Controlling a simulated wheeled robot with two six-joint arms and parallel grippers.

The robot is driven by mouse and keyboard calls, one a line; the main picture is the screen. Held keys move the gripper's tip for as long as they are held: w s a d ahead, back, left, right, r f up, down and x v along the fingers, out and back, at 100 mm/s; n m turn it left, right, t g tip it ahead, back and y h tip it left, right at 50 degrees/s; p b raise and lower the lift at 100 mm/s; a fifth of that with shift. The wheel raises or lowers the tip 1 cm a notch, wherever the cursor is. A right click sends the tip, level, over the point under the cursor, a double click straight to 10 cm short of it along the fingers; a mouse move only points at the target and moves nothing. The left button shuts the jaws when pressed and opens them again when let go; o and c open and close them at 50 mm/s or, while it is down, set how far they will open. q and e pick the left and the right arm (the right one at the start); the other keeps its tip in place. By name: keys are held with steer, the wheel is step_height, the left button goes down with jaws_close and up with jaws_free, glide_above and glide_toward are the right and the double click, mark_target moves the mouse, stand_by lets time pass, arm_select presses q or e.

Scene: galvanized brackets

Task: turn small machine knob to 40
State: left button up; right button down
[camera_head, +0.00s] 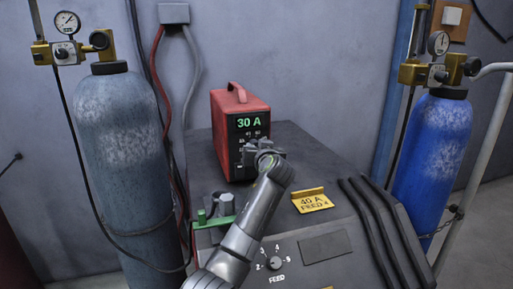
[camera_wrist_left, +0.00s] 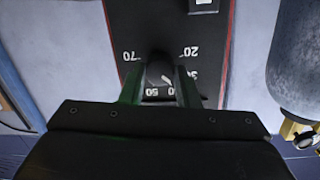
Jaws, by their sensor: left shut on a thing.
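The small red machine (camera_head: 225,125) stands on a dark cabinet, and its green display (camera_head: 247,121) reads 30 A. My left gripper (camera_head: 262,153) is at the machine's front, over its dial. In the left wrist view the gripper (camera_wrist_left: 160,90) is shut on the dark knob (camera_wrist_left: 158,70), one finger on each side. The dial numbers appear upside down, with 70 at left, 20 at upper right, and 30 to 50 partly covered by the fingers. A white mark on the knob points to the lower right; its exact number is unclear. My right gripper is not in view.
The cabinet top (camera_head: 290,150) carries a yellow card (camera_head: 312,202) reading 40 A, FEED 4. A separate FEED knob (camera_head: 276,263) is on the cabinet's sloped front. A green clamp (camera_head: 213,220) is beside my arm. Gas cylinders stand left (camera_head: 120,160) and right (camera_head: 432,150).

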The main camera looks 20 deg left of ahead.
arm_select(q)
steer(key=shift+r+m+y+p, duration=0.15)
steer(key=shift+m+p, duration=0.1)
steer(key=shift+m, duration=0.75)
steer(key=shift+r+m+y+p, duration=0.1)
steer(key=shift+m+y+p, duration=0.1)
steer(key=shift+m, duration=0.8)
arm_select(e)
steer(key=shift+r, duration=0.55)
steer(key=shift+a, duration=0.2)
arm_select(q)
steer(key=o, duration=1)
steer(key=shift+d+f+g, duration=0.1)
steer(key=shift+g, duration=0.2)
steer(key=shift+c, duration=0.2)
steer(key=shift+f, duration=0.1)
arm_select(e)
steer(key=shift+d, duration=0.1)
